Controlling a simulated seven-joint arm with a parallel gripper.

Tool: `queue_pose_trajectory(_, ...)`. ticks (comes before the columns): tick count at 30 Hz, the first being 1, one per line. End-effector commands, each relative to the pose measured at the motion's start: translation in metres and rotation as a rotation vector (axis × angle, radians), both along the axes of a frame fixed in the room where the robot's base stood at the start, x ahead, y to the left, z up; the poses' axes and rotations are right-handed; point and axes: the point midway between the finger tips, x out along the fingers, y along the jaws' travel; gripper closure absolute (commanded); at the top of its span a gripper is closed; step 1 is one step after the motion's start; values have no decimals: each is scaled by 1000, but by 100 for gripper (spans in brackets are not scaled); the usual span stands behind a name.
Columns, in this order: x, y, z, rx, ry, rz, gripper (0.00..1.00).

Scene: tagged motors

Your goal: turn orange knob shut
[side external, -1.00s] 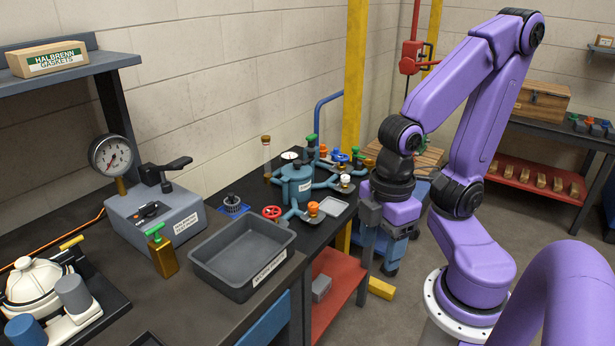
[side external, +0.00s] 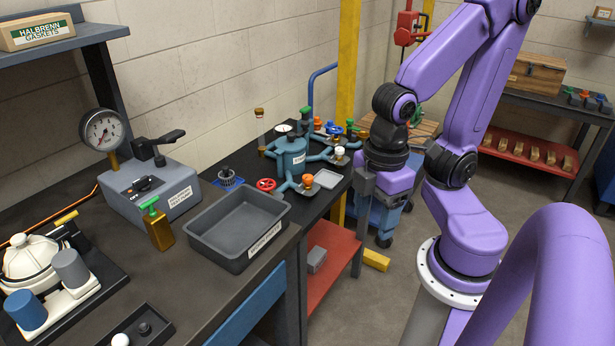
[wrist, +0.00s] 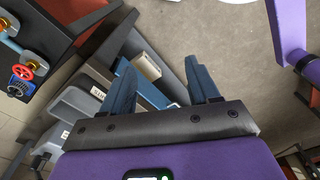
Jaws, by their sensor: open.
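A blue valve manifold (side external: 292,157) stands on the dark bench. An orange knob (side external: 308,181) tops its front-right branch; a second small orange knob (side external: 317,123) shows behind. In the wrist view an orange knob (wrist: 12,30) is at the upper left edge, near the red handwheel. Whether it is turned open or shut cannot be told. My gripper (wrist: 158,62) is open and empty, its blue fingers apart, over the floor side of the bench. In the side view it is right of the manifold, apart from it; its fingertips are hard to make out there.
A red handwheel (side external: 266,184) and a small grey tray (side external: 327,179) flank the front orange knob. Other coloured knobs crowd behind the manifold. A large grey bin (side external: 238,228) stands in front. A yellow post (side external: 347,80) rises behind the bench's right end.

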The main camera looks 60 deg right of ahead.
Motion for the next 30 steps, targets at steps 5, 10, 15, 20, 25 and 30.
queue_pose_trajectory(5, 9, 2, 1, -1, 1, -44, 39)
queue_pose_trajectory(10, 46, 7, 6, -4, 4, -224, 39)
queue_pose_trajectory(15, 97, 4, 11, -6, 7, -463, 39)
queue_pose_trajectory(20, 146, -10, 13, -8, 11, -685, 39)
queue_pose_trajectory(25, 197, -37, 13, -8, 15, -922, 39)
queue_pose_trajectory(30, 242, -78, 10, -10, 20, -1160, 39)
